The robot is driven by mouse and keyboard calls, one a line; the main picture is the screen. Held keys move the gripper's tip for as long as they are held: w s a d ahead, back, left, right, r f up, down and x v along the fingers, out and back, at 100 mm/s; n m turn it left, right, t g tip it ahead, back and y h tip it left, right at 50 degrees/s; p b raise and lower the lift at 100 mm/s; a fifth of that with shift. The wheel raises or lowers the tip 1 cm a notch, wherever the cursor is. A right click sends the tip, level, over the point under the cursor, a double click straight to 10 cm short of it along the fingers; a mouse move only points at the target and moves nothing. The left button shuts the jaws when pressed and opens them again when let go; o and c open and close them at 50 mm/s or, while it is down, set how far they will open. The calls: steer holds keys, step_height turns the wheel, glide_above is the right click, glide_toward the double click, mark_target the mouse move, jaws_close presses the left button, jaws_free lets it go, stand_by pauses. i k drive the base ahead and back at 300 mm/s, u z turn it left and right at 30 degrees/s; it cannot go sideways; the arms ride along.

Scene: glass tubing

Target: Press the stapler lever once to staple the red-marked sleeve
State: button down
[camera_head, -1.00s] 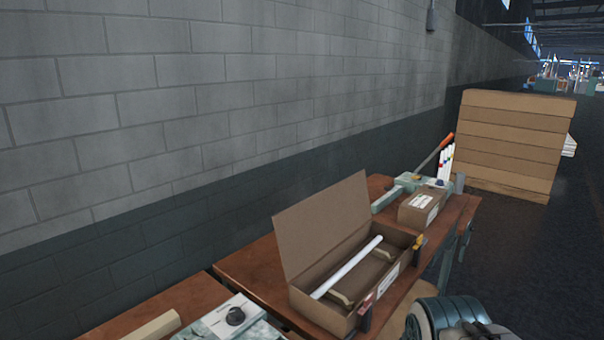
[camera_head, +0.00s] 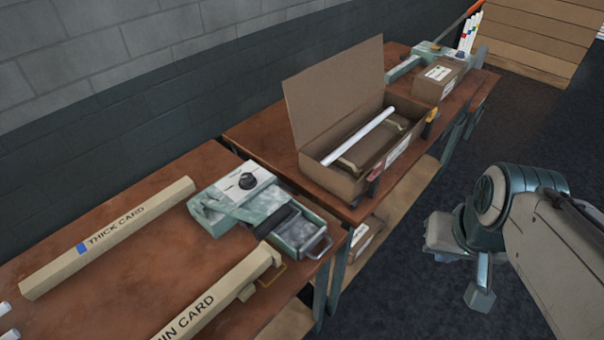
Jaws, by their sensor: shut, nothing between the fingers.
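A long sleeve marked THICK CARD (camera_head: 108,237) bears a blue mark and lies left of the machine. Another long sleeve, its label partly cut off (camera_head: 215,297), lies in front of it. No red mark shows on either. My arm (camera_head: 560,255) is at the right, apart from the benches. I cannot make out gripper fingers.
An open cardboard box (camera_head: 335,181) with a white tube (camera_head: 358,136) stands on the farther bench (camera_head: 262,133). Behind it are a small carton (camera_head: 438,82), white tubes with coloured marks (camera_head: 470,33) and an orange-handled device. Dark floor right of the benches is clear.

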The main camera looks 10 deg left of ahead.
mark_target(266, 224)
steer(key=z, duration=0.2)
steer(key=i, duration=0.45)
steer(key=u, duration=2.25)
